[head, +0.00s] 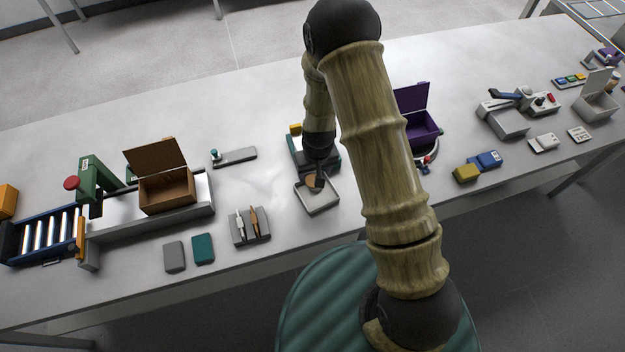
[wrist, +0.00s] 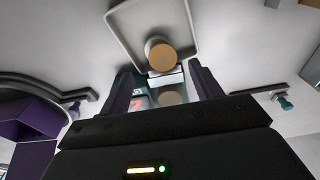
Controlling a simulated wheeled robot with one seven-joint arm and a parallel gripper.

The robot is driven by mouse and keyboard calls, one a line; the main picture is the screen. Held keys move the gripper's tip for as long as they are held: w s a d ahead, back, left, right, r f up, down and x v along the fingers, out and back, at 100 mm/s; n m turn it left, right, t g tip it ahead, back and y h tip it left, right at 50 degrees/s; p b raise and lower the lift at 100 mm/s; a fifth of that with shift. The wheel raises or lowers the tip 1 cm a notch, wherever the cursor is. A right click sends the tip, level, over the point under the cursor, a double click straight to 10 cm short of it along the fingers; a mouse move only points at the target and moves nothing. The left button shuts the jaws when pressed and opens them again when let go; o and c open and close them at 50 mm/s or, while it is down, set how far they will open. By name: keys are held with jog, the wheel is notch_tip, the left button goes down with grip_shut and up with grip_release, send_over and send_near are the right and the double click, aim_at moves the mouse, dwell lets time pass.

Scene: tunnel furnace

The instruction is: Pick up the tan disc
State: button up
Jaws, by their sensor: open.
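The tan disc (head: 312,180) shows as a small brownish shape in a shallow pale tray (head: 322,208), partly hidden by my gripper (head: 319,184). In the wrist view the disc (wrist: 162,57) is a round tan face with a grey side, at the tray's near edge (wrist: 190,30). My gripper (wrist: 160,73) is open, its two dark fingers apart on either side below the disc, with nothing clearly held. A second tan round patch (wrist: 169,96) shows between the fingers beside a red display; I cannot tell what it is.
A dark teal device (head: 298,152) stands just behind the tray. A holder with pen-like tools (head: 250,238) is left of it. An open purple box (head: 421,130) stands right, beyond my arm. An open brown box (head: 168,192) stands left. The table behind is largely clear.

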aim_at(313, 179)
jog(key=shift+w+a+f+p, duration=0.1)
jog(key=shift+a+f+p, duration=0.05)
jog(key=shift+f+p, duration=0.45)
jog(key=shift+w+a+f+p, duration=0.1)
jog(key=shift+a+f+p, duration=0.05)
jog(key=shift+f+p, duration=0.4)
jog(key=shift+w+f, duration=0.15)
jog(key=shift+f, duration=1.15)
jog(key=shift+c, duration=0.4)
jog(key=c, duration=1)
